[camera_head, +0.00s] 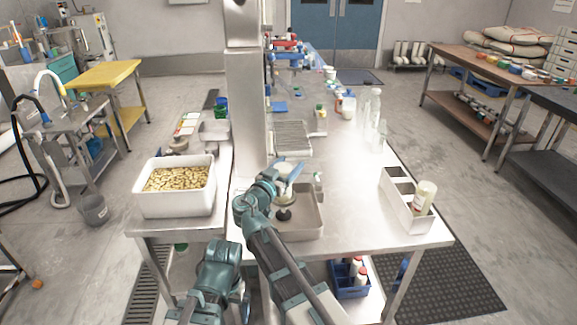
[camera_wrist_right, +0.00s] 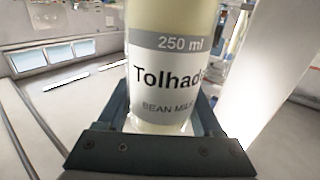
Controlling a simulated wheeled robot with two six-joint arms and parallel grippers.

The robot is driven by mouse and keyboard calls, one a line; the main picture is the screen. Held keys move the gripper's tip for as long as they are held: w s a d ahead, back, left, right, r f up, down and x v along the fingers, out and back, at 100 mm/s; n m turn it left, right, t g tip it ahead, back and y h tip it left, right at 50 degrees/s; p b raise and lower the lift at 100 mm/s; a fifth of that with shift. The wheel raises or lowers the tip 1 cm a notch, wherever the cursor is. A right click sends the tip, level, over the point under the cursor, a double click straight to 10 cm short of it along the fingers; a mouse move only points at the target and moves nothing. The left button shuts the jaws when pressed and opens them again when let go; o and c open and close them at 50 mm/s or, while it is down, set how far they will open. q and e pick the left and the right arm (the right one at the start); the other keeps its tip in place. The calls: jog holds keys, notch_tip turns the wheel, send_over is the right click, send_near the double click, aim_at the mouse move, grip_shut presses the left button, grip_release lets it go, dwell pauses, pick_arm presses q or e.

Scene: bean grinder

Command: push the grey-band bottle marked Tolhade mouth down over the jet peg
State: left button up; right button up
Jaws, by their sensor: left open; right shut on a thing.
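In the head view the bottle (camera_head: 285,188) is small and partly hidden by the gripper, above the steel tray (camera_head: 312,222). A dark round piece (camera_head: 284,213), perhaps the jet peg's base, shows just below it. I cannot tell whether the bottle touches the peg. My left gripper (camera_head: 193,305) is open, low at the front left, away from the bottle.
A white bin of beans (camera_head: 175,207) stands left of my column. Clear tall bottles (camera_head: 373,108) stand farther back. The table's middle right is clear.

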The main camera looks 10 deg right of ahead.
jog(key=shift+f, duration=0.3)
dwell(0.4)
jog(key=shift+f+b, duration=0.7)
jog(key=shift+b, duration=0.25)
jog(key=shift+f, duration=0.2)
jog(key=o, duration=1.4)
jog(key=shift+c, duration=0.2)
